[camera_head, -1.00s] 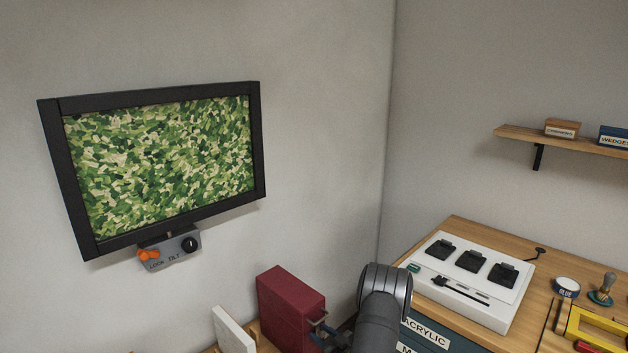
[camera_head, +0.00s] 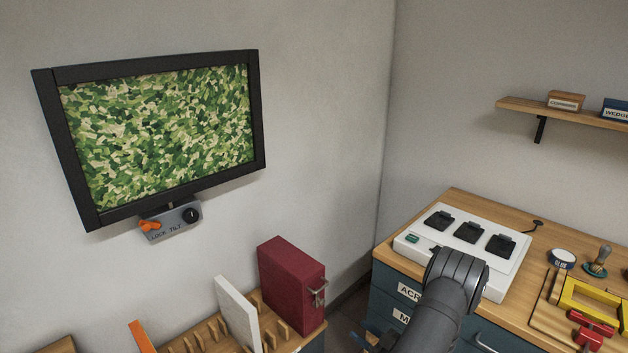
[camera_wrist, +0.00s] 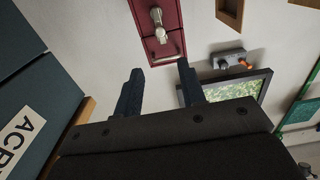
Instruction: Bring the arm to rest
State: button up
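My arm (camera_head: 455,285) rises from the bottom edge in the head view, in front of the drawer cabinet. A red box (camera_head: 292,285) with a metal latch stands left of the arm in the head view. It also shows in the wrist view (camera_wrist: 172,20), beyond the fingertips and apart from them.
The cabinet top (camera_head: 455,205) holds a white panel with black switches (camera_head: 520,240) and a yellow-handled tool (camera_head: 590,300). A framed green picture (camera_head: 160,130) hangs left, above a tilt-lock box (camera_head: 172,222). A white board (camera_head: 237,312) stands in a slotted rack. A shelf (camera_head: 570,113) is upper right.

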jog(key=x, duration=1.6)
jog(key=shift+w+a+f, duration=0.1)
jog(key=shift+w+a, duration=0.1)
jog(key=shift+a, duration=0.1)
jog(key=shift+w+m, duration=0.25)
jog(key=shift+m, duration=0.05)
jog(key=shift+w+d+m, duration=0.15)
jog(key=shift+d+m, duration=0.05)
jog(key=shift+m, duration=0.9)
jog(key=v, duration=1.8)
jog(key=m+t+h, duration=0.3)
jog(key=m, duration=0.4)
send_near(324, 301)
jog(key=w+d+r, duration=0.3)
jog(key=w+r, duration=0.1)
jog(key=shift+s+f, duration=0.1)
jog(key=shift+s, duration=0.05)
